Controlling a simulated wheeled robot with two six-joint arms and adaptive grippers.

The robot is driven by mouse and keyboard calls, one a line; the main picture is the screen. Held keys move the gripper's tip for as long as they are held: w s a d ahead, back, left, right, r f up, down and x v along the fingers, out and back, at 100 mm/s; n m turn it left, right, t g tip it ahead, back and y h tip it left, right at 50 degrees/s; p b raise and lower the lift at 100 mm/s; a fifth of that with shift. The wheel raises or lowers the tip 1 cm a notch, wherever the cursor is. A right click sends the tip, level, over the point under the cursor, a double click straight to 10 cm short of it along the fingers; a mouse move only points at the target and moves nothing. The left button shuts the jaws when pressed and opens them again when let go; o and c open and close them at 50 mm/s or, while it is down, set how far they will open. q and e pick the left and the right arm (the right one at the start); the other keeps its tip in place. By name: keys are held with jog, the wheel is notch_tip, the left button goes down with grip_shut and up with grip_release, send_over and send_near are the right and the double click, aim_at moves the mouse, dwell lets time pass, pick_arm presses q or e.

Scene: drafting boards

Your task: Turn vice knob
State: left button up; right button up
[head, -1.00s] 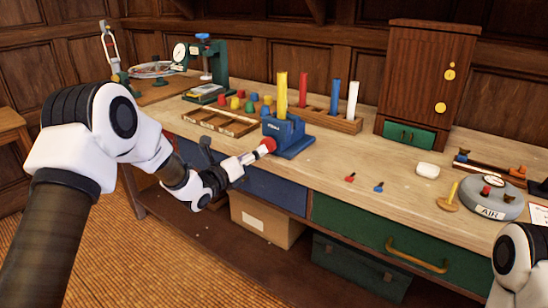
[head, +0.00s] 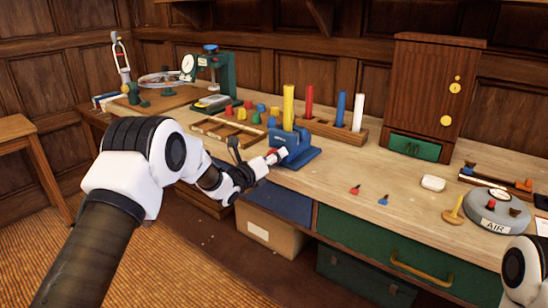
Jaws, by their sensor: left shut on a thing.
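My right gripper is out of view; only part of my right arm shows at the lower right.
A wooden rack (head: 340,130) with red, blue and white rods stands behind the vice. A sorting tray (head: 222,130) and several coloured pegs lie left of it. A grey air gauge (head: 492,210) is at the right.

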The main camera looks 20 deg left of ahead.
pick_arm(q)
jog(key=shift+f+n, duration=0.1)
jog(key=shift+n, duration=0.2)
